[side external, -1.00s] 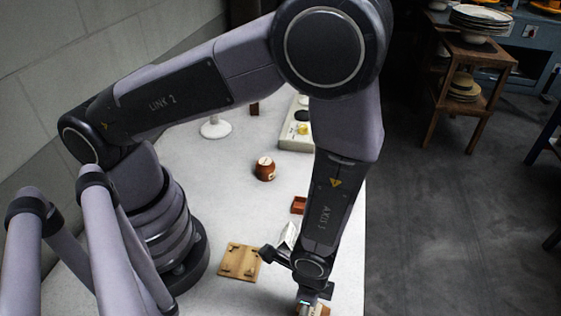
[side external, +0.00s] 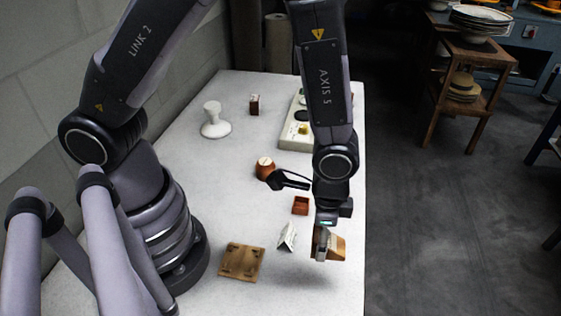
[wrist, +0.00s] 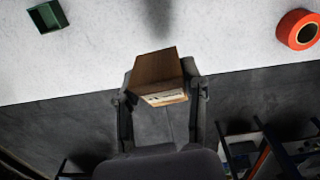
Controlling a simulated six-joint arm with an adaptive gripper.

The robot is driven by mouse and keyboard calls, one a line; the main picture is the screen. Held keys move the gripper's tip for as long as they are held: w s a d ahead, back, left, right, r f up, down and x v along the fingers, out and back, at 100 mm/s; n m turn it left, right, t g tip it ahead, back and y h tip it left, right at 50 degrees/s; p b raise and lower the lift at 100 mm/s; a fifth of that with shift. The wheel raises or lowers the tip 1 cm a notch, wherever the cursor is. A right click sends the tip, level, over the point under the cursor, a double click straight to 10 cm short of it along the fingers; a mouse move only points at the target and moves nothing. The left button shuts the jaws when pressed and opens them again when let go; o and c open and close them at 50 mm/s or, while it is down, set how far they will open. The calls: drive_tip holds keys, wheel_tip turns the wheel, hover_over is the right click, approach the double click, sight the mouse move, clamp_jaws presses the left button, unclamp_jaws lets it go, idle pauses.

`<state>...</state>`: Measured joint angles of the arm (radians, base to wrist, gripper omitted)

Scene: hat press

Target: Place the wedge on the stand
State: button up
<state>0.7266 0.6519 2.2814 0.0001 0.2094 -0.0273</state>
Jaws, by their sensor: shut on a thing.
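My gripper (side external: 323,243) is shut on a wooden wedge (side external: 336,247) and holds it above the table near the right edge. In the wrist view the wedge (wrist: 157,70) sits between the two fingers (wrist: 160,92), with a pale printed label on its lower face. A white pedestal-shaped stand (side external: 214,122) with a rounded top stands upright at the back left of the table. My gripper is well apart from it, nearer the front.
A flat wooden board (side external: 241,262) lies at the front, with a white folded card (side external: 287,236) beside it.

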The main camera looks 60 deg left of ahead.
drive_tip(key=w+a+r+n, duration=0.2)
drive_tip(key=w+a+n, duration=0.1)
drive_tip(key=a, duration=0.6)
drive_tip(key=w+a+r+n, duration=0.2)
drive_tip(key=w+a+n, duration=0.1)
drive_tip(key=a, duration=0.5)
drive_tip(key=w+a+r+n, duration=0.2)
drive_tip(key=w+a+n, duration=0.1)
drive_tip(key=a, duration=0.6)
drive_tip(key=s+a+r+n, duration=0.35)
drive_tip(key=s+a, duration=0.35)
drive_tip(key=a, duration=0.5)
drive_tip(key=s+a+r+n, duration=0.2)
drive_tip(key=s+a+n, duration=0.35)
drive_tip(key=a, duration=0.55)
drive_tip(key=m, duration=0.1)
hover_over(210, 106)
drive_tip(key=d, duration=0.1)
drive_tip(key=f, duration=0.8)
drive_tip(key=shift+s+f, duration=0.25)
drive_tip(key=shift+s, duration=0.05)
drive_tip(key=shift+w+a+f, duration=0.25)
drive_tip(key=shift+f, duration=0.2)
drive_tip(key=shift+a+f, duration=0.1)
drive_tip(key=shift+f, duration=1.55)
drive_tip(key=shift+f, duration=0.1)
